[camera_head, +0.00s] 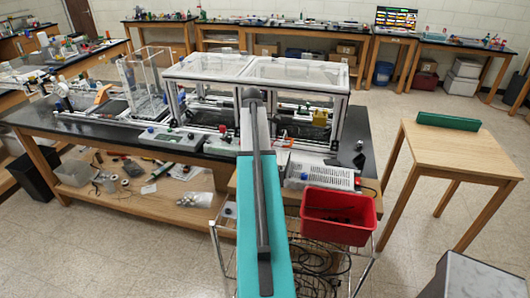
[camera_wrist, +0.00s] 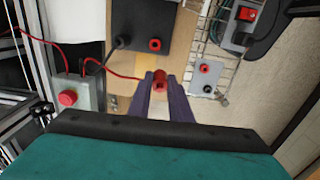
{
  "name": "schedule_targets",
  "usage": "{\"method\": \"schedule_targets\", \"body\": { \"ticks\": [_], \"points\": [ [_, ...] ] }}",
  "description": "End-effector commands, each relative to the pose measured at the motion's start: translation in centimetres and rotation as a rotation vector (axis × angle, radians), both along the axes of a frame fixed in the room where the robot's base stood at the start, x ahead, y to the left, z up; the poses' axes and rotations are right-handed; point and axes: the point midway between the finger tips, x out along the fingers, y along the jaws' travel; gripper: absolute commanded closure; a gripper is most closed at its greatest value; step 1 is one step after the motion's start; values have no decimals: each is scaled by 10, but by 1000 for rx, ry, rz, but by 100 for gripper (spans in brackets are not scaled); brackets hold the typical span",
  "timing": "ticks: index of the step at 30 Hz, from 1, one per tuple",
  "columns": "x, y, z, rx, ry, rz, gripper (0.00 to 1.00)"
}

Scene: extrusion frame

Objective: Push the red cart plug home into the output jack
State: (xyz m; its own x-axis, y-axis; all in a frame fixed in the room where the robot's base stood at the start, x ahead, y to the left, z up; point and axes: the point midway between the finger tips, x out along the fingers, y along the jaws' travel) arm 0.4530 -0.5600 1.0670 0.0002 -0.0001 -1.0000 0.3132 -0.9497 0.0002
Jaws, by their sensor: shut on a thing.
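In the wrist view my gripper (camera_wrist: 160,77) is shut on the red plug (camera_wrist: 160,84), which sits between its two dark fingertips. A red wire (camera_wrist: 112,71) runs to the plug from the left. Above the fingertips is a dark box (camera_wrist: 138,22) with a red jack (camera_wrist: 155,44) and a black plug or jack with a cable at its left. To the right is a pale plate with another red jack (camera_wrist: 204,68) and a black jack (camera_wrist: 207,89). I cannot tell which is the output jack. The plug looks apart from both red jacks. In the head view my arm hides the gripper.
A grey box with a red button (camera_wrist: 67,98) stands left in the wrist view; a red switch (camera_wrist: 245,14) is upper right. In the head view, a clear-topped enclosure (camera_head: 255,70), a white perforated unit (camera_head: 322,174) and a red bin (camera_head: 340,230) surround my arm.

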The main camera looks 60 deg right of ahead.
Motion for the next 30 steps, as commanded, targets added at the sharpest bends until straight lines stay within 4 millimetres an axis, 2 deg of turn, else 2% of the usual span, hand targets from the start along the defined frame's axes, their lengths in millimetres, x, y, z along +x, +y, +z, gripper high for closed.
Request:
{"method": "schedule_targets", "body": {
  "ticks": [3,8,22,30],
  "points": [
    [-21,-18,5,0,0,-10,100],
    [-34,-28,6,0,0,-13,100],
    [-35,-29,5,0,0,-12,100],
    [-35,-28,-4,1,0,-11,100]
  ]
}}
